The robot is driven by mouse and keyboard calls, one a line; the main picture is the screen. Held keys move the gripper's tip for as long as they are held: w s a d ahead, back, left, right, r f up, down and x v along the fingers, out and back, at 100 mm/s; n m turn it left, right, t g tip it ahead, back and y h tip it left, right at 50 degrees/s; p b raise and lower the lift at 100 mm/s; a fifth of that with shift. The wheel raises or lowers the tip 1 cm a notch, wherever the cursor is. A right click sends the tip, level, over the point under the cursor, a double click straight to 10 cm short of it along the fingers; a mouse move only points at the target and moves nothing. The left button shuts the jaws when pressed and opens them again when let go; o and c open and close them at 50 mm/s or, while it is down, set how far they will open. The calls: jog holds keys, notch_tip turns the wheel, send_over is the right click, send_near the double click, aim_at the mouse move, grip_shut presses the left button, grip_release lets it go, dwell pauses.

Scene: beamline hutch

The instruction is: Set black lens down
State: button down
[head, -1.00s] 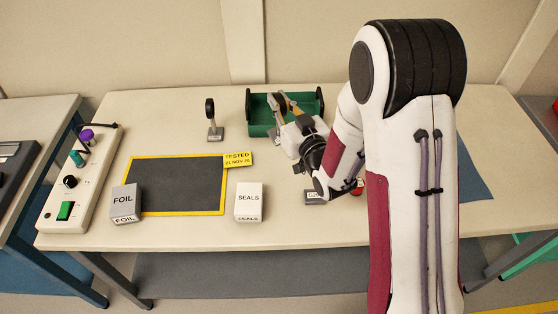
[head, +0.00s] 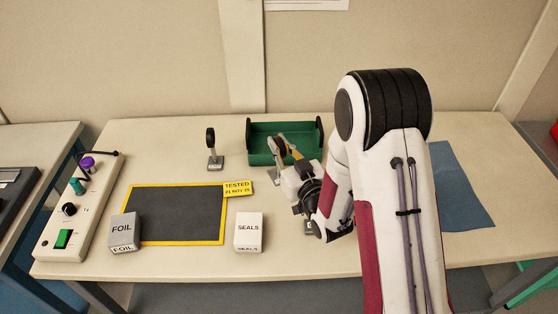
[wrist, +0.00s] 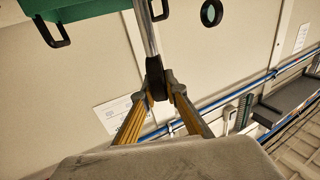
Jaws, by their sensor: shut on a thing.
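My gripper (head: 285,148) is shut on a black lens (head: 277,146) in front of the green tray (head: 292,158). In the wrist view the yellow fingers (wrist: 160,95) clamp the lens's dark rim (wrist: 155,78), seen edge-on, with its metal post (wrist: 147,32) running to the top of the picture. The head view does not show clearly whether its foot touches the table. A second black lens (head: 211,139) stands upright on its own base, left of the tray; a ring-shaped lens also shows in the wrist view (wrist: 204,13).
FOIL (head: 122,228) and SEALS (head: 248,230) boxes stand near the front. A control strip (head: 70,222) is at the left edge, a blue cloth (head: 458,190) at right.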

jog(key=shift+f, duration=0.75)
jog(key=shift+f, duration=2.2)
jog(key=c, duration=2)
grip_release()
jog(key=shift+c, duration=0.2)
jog(key=v, duration=0.7)
jog(key=shift+s, duration=0.25)
jog(key=shift+w+d, duration=0.1)
